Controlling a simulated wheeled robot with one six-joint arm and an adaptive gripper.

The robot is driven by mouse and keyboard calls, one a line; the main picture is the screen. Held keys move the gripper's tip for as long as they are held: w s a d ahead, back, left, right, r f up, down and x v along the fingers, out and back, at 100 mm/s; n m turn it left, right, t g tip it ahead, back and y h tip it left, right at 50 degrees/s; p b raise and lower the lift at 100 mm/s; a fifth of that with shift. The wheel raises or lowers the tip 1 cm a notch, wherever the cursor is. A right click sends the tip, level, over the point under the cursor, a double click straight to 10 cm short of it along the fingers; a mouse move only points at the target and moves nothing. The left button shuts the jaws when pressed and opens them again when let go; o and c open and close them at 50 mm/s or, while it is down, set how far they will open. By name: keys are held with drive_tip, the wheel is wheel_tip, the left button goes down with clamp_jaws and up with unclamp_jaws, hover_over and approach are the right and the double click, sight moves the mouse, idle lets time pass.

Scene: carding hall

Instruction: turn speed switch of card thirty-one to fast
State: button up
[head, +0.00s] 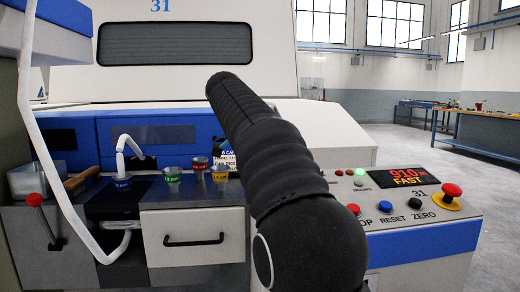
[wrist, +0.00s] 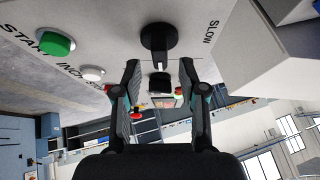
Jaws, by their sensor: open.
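The speed switch (wrist: 159,40) is a round black knob with a raised bar, on the grey panel at the top middle of the wrist view. The word SLOW is printed to its right; no FAST label shows. My gripper (wrist: 159,66) is open and empty, its two fingers apart just below the knob in the picture and not visibly touching it. In the head view my black arm hides the switch and gripper. The red display (head: 394,177) on card thirty-one's panel (head: 420,238) reads 910 over FAST.
A red mushroom button (head: 452,190) on a yellow base and red, blue and black buttons sit on the panel's right. A green START button (wrist: 57,44) and white INCH button (wrist: 92,73) lie left of the switch. Small labelled cups (head: 172,174) stand on the left ledge.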

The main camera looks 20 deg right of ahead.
drive_tip(key=v, duration=0.8)
drive_tip(key=shift+a+r, duration=0.2)
drive_tip(key=shift+s+d, duration=0.1)
